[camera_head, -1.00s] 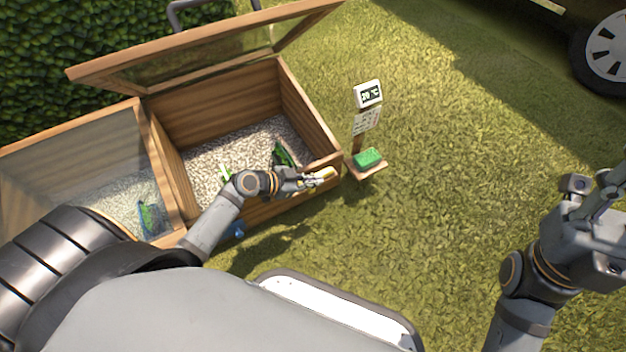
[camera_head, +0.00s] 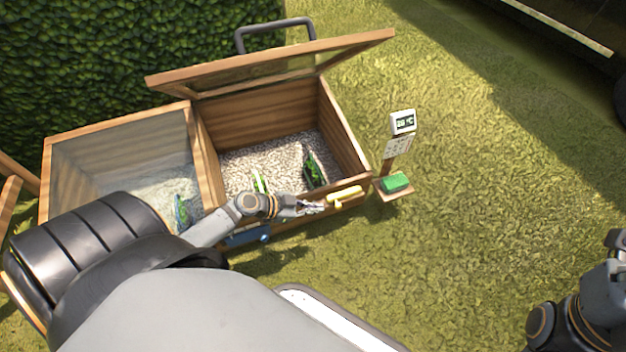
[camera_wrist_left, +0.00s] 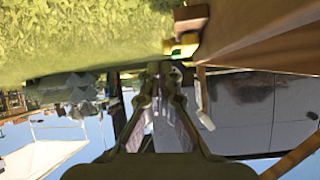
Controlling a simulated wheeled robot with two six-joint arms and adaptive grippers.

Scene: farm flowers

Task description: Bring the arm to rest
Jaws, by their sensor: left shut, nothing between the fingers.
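My left arm comes in from the left in the head view. My left gripper (camera_head: 314,207) is shut and empty, close to the front wall of the open cold frame. A yellow handle-like piece (camera_head: 343,196) is on the front rim just beyond the fingertips; it also shows in the left wrist view (camera_wrist_left: 181,47). Whether the fingers touch it I cannot tell. My right arm shows at the lower right edge of the head view, and its fingers are out of the picture.
The wooden cold frame (camera_head: 208,155) has its right lid (camera_head: 270,66) raised, with gravel and green plants inside. A post with a temperature display (camera_head: 403,122) and a green block (camera_head: 395,182) stands to its right. A hedge (camera_head: 110,60) is behind. Open grass (camera_head: 480,220) lies to the right.

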